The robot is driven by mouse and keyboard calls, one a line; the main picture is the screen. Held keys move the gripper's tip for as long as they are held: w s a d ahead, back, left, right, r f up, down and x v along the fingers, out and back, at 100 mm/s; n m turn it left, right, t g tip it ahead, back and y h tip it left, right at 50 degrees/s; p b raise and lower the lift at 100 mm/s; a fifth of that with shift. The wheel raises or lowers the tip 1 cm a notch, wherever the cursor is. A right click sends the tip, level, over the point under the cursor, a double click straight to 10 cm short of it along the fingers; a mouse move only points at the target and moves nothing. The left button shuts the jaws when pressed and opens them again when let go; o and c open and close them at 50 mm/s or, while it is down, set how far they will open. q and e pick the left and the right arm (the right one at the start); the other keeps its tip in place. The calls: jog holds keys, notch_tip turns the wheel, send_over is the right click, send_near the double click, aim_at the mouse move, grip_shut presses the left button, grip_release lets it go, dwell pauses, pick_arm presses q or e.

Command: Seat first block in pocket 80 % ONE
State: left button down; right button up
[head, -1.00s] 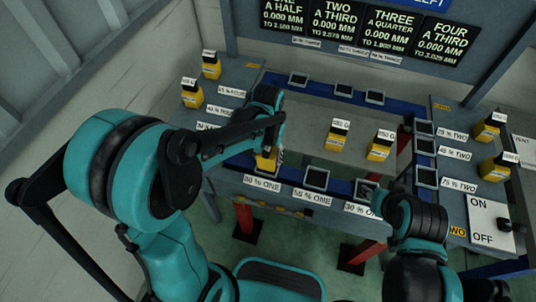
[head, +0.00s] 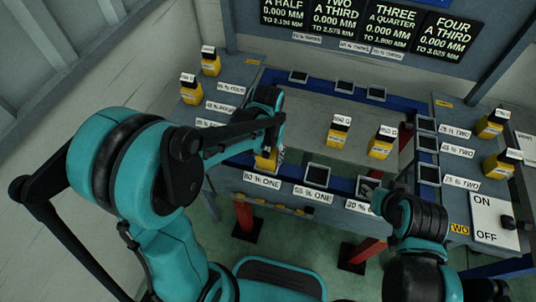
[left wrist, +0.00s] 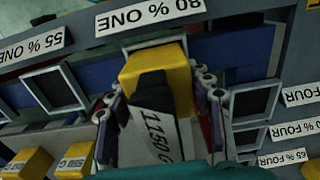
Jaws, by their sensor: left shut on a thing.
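My left gripper (head: 270,152) is shut on a yellow block (head: 265,161) at the 80 % ONE pocket. In the left wrist view the block (left wrist: 160,72) has a black top and a label reading 1150 G, with a finger on each side. The 80 % ONE label (head: 262,180) is on the front beam, and shows upside down in the wrist view (left wrist: 150,15). The block covers most of the pocket frame (left wrist: 150,43), so I cannot tell how deep it sits.
Empty pockets include 55 % ONE (head: 317,175) to the right. Two yellow blocks, 500 G or similar (head: 338,133) and another (head: 381,143), stand on the grey middle deck. More blocks stand on the left and right side tables. An ON/OFF panel (head: 492,219) is at right.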

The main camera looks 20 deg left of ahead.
pick_arm(q)
jog(key=shift+f, duration=0.15)
jog(key=c, duration=0.6)
grip_release()
notch_tip(320, 180, up, 12)
jog(key=shift+s+a+f+t, duration=0.2)
jog(key=shift+s+a+t, duration=0.6)
jog(key=shift+s+t, duration=0.65)
jog(key=shift+s+a+f+t, duration=0.2)
jog(key=shift+s+a+t, duration=0.65)
jog(key=shift+s, duration=1.15)
jog(key=shift+s+a+f+t, duration=0.2)
jog(key=shift+s+a+t, duration=0.5)
jog(key=shift+s+t, duration=0.8)
